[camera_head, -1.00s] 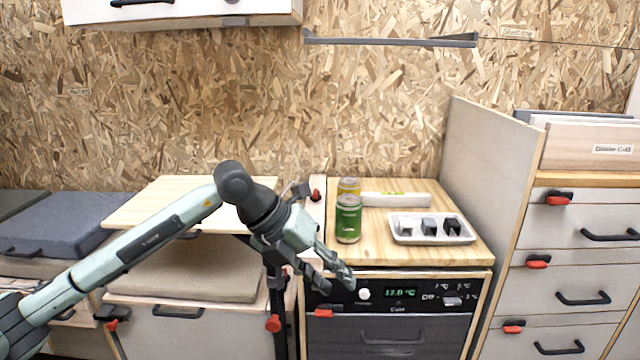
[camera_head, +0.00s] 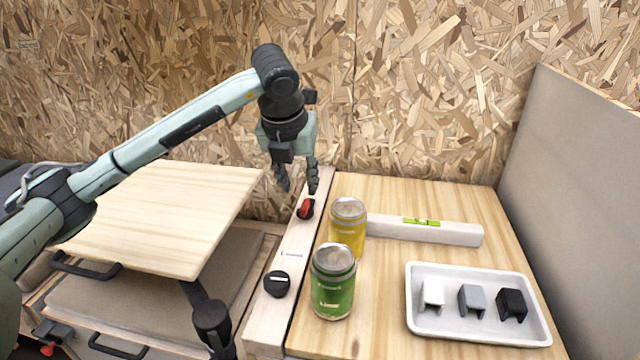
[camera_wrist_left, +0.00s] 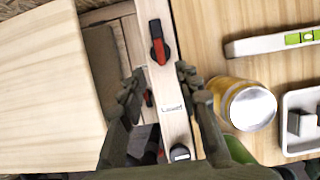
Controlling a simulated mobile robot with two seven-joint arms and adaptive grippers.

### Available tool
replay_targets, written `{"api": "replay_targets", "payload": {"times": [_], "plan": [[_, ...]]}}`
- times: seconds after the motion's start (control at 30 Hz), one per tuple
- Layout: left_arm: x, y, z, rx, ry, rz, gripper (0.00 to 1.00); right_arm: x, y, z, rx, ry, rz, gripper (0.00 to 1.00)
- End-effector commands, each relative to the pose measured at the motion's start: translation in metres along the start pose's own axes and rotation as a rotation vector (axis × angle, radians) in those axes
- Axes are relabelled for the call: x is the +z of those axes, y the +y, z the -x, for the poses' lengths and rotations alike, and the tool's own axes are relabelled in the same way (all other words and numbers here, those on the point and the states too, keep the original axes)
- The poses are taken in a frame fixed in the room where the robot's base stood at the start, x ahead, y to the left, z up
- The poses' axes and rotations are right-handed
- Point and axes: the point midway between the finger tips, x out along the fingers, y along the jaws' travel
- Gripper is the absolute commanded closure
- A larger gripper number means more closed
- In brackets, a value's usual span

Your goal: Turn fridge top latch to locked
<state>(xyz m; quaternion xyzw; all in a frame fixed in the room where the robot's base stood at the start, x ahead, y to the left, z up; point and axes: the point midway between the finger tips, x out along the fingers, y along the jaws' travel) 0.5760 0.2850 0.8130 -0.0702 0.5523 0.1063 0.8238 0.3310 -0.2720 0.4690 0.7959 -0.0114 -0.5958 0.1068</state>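A rotary latch with a black body and a red part (camera_head: 305,208) sits on a narrow pale wooden strip (camera_head: 262,328) along the left edge of the countertop. It also shows in the left wrist view (camera_wrist_left: 157,45), lying roughly along the strip. A round black knob with a white mark (camera_head: 277,284) sits nearer on the same strip, with a small printed label between them. My left gripper (camera_head: 298,186) points down just above and behind the red latch, its fingers apart and empty. In the wrist view the open fingers (camera_wrist_left: 158,80) straddle the strip. My right gripper is not in view.
A yellow can (camera_head: 347,228) and a green can (camera_head: 333,282) stand close right of the strip. Behind them lies a white spirit level (camera_head: 425,229). A white tray (camera_head: 480,334) holds three small blocks. A raised wooden board (camera_head: 165,215) is on the left.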

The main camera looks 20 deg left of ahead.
Motion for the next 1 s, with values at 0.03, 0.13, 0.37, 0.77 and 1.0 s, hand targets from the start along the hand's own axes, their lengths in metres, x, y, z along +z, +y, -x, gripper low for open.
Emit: {"api": "replay_targets", "payload": {"times": [0.03, 0.13, 0.37, 0.77, 1.0], "plan": [[0.0, 0.0, 0.0, 0.0, 0.0, 0.0, 0.67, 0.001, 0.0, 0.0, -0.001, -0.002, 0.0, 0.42], [-0.001, 0.0, -0.006, 0.001, 0.002, 0.0, 0.67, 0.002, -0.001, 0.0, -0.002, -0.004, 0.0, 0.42], [-0.001, 0.0, -0.041, 0.0, 0.005, 0.001, 0.67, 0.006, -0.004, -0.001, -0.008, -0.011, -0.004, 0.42], [-0.001, -0.001, -0.078, -0.002, 0.001, 0.0, 0.67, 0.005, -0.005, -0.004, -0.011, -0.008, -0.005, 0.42], [-0.001, -0.001, -0.078, -0.002, 0.0, -0.001, 0.71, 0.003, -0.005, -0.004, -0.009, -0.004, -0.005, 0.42]]}}
